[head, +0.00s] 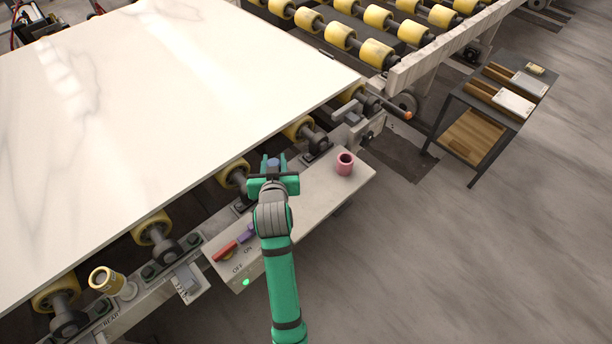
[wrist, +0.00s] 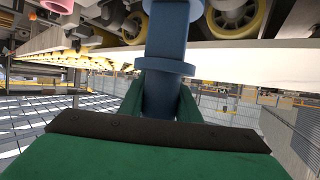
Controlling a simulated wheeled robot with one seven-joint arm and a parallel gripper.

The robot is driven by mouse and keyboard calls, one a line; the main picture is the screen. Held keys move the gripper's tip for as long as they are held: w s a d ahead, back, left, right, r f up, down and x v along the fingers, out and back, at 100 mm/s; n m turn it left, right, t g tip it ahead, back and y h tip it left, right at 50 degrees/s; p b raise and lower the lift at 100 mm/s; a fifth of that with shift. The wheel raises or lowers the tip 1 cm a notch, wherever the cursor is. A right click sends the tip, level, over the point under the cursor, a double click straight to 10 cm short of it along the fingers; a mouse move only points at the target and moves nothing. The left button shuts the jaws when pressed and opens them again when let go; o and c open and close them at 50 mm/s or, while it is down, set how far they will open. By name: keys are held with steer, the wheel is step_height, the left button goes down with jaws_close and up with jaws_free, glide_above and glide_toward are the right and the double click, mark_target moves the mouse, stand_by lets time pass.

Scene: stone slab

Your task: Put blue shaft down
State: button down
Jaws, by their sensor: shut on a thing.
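The blue shaft (wrist: 165,55) stands between my gripper's fingers in the wrist view, with a wider collar partway along it. In the head view only a small blue end of the shaft (head: 273,163) shows between the fingertips. My gripper (head: 273,168) is green and shut on the shaft. In the head view it appears over the back edge of the grey control ledge (head: 325,193), near the slab's edge. I cannot tell whether the shaft touches anything below.
A pink cup (head: 345,163) stands on the ledge to the right. A red handle (head: 224,251) and a purple handle (head: 246,232) are at its left. The large white slab (head: 150,100) lies on yellow rollers behind. A yellow can (head: 105,280) is at lower left. A cart (head: 480,115) stands right.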

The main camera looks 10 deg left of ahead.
steer(key=w+d+f, duration=0.4)
steer(key=d+f, duration=0.3)
steer(key=f, duration=0.3)
steer(key=shift+w+d+f, duration=0.2)
steer(key=shift+f, duration=0.1)
steer(key=shift+f, duration=0.1)
steer(key=c, duration=1.3)
jaws_free()
